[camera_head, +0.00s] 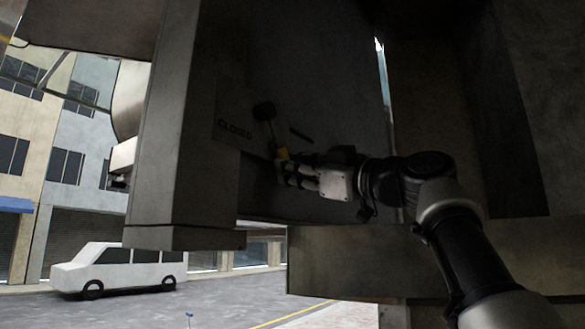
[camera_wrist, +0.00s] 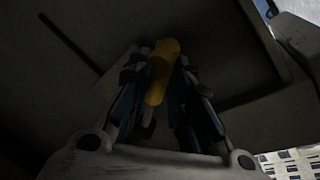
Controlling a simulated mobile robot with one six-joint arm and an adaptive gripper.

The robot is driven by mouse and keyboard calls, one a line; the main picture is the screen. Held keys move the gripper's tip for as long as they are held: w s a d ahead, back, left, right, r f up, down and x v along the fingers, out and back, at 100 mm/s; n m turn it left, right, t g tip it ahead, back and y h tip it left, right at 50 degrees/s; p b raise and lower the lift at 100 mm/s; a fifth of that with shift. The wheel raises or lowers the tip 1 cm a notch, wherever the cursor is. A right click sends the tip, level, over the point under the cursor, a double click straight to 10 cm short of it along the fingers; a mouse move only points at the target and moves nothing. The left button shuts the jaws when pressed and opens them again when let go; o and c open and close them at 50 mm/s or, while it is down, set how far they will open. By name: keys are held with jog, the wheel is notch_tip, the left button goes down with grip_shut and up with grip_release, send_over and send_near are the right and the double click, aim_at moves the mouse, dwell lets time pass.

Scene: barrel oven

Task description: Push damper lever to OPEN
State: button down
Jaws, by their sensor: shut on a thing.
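The knob leans left, close to the CLOSED label (camera_head: 234,129). My gripper (camera_head: 284,168) is at the lower end of the lever and is shut on the yellow part. In the wrist view the yellow part (camera_wrist: 160,70) stands between the two fingers (camera_wrist: 158,95). I see no OPEN label. The lever's pivot is not clear to me.
A short dark bar or slot (camera_head: 301,134) is on the panel right of the lever. A grey post (camera_head: 180,130) stands at left, and a ledge (camera_head: 370,262) runs below my arm. A white van (camera_head: 118,268) is on the street behind.

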jog(key=shift+s+r, duration=0.1)
jog(key=shift+r, duration=0.1)
jog(key=c, duration=1.8)
grip_release()
jog(key=shift+c, duration=0.2)
jog(key=o, duration=0.4)
jog(key=shift+f, duration=0.1)
jog(key=shift+d, duration=0.1)
jog(key=v, duration=1.1)
jog(key=shift+s+d+f, duration=0.15)
jog(key=shift+s+d, duration=0.05)
jog(key=shift+s, duration=0.05)
